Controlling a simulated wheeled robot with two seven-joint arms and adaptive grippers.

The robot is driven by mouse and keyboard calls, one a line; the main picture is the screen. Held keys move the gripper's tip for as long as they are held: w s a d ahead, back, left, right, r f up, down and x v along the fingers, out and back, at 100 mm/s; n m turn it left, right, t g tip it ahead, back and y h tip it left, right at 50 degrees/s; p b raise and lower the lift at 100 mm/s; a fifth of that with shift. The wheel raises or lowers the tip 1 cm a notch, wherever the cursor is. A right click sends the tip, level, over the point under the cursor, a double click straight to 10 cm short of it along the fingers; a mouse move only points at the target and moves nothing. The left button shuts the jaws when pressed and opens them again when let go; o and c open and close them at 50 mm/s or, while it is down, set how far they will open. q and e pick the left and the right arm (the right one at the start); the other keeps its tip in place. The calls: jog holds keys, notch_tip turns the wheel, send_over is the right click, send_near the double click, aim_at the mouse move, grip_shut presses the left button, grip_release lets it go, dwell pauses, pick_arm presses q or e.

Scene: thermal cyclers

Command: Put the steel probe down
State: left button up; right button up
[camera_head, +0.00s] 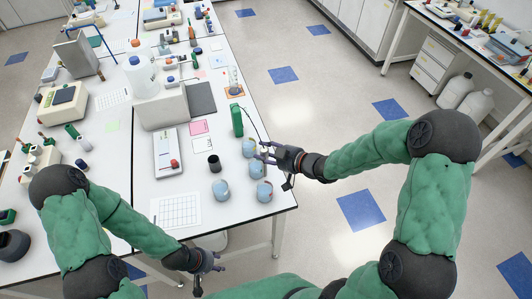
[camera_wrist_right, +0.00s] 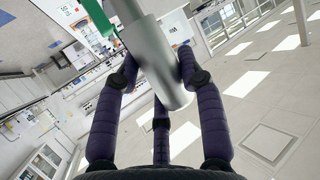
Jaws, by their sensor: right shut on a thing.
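In the right wrist view a thick, smooth grey metal cylinder, the steel probe (camera_wrist_right: 158,65), lies between the purple padded fingers of my right gripper (camera_wrist_right: 158,80). The fingers are shut on it, and it is tilted in that picture. In the head view my right gripper (camera_head: 264,152) is at the table's right edge, above the blue-grey round objects; the probe is too small to make out clearly there. A green upright device (camera_head: 237,121) stands just beyond, with a thin dark line running from it toward this gripper. My left gripper (camera_head: 208,262) is empty in front of the table's near edge; its finger opening is unclear.
Several blue-grey round objects (camera_head: 221,189) stand near the table's right corner. A black cup (camera_head: 214,163), a white device (camera_head: 167,153) and a grid sheet (camera_head: 176,211) lie to the left. A pink note (camera_head: 200,127) lies behind. Bare table shows between the cup and grid sheet.

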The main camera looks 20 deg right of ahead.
jog(key=shift+d, duration=0.1)
jog(key=shift+a+f+b, duration=0.2)
jog(key=shift+f+b, duration=0.55)
jog(key=shift+f, duration=0.1)
notch_tip(320, 180, down, 14)
jog(key=b, duration=1.1)
jog(key=shift+r, duration=0.15)
jog(key=shift+d, duration=0.1)
jog(key=o, duration=1.3)
jog(key=shift+o, duration=0.2)
